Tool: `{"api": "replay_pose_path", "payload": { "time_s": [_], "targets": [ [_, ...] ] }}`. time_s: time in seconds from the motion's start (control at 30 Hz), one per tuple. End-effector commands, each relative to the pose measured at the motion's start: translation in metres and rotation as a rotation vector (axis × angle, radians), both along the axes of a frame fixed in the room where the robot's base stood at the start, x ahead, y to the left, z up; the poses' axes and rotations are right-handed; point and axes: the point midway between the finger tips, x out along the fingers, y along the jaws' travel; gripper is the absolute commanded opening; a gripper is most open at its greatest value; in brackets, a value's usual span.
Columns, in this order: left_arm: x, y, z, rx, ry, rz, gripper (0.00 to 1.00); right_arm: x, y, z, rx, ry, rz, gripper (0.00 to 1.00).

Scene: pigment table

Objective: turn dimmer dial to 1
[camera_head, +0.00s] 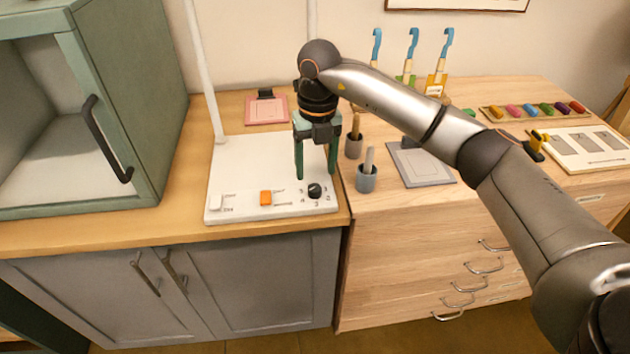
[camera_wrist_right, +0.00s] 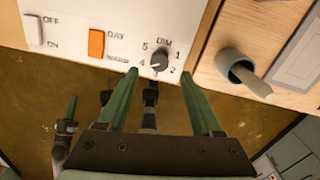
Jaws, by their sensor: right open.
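The dimmer dial (camera_head: 315,190) is a small round black knob at the front right of a white panel (camera_head: 240,170). Numbers 1 to 5 ring it, and DIM is printed above it in the wrist view, where the dial (camera_wrist_right: 159,60) shows clearly. I cannot read its setting for certain. My right gripper (camera_head: 316,175) is open and points down over the dial. In the wrist view its two green fingertips (camera_wrist_right: 160,73) stand apart on either side of the dial, with nothing between them. A green finger-like part, perhaps my left gripper (camera_wrist_right: 70,110), shows at the wrist view's lower left.
An orange switch (camera_head: 265,198) and a white OFF/ON switch (camera_head: 216,202) sit left of the dial. Grey cups (camera_head: 366,179) stand to the right. A green cabinet (camera_head: 140,110) with a dark handle stands at left. The panel behind the switches is clear.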

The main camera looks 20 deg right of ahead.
Motion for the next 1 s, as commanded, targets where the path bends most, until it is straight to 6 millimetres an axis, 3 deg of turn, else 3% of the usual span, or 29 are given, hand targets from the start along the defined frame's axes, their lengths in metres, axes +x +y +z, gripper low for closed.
{"api": "replay_pose_path", "payload": {
  "time_s": [0.1,0.3,0.67,1.0],
  "targets": [
    [0.000,0.000,0.003,0.000,0.000,0.000,0.00,-0.001,0.001,-0.023,0.000,0.003,-0.001,0.67],
    [0.000,0.000,0.004,0.000,0.000,0.000,0.00,0.000,0.001,-0.045,0.001,0.001,0.001,0.67],
    [0.000,0.000,0.004,0.000,0.000,0.000,0.00,0.000,0.002,-0.052,0.001,-0.001,0.002,0.67],
    [0.000,0.000,0.004,0.000,0.000,0.000,0.00,0.000,0.002,-0.051,0.001,-0.001,0.001,0.31]
  ]
}}
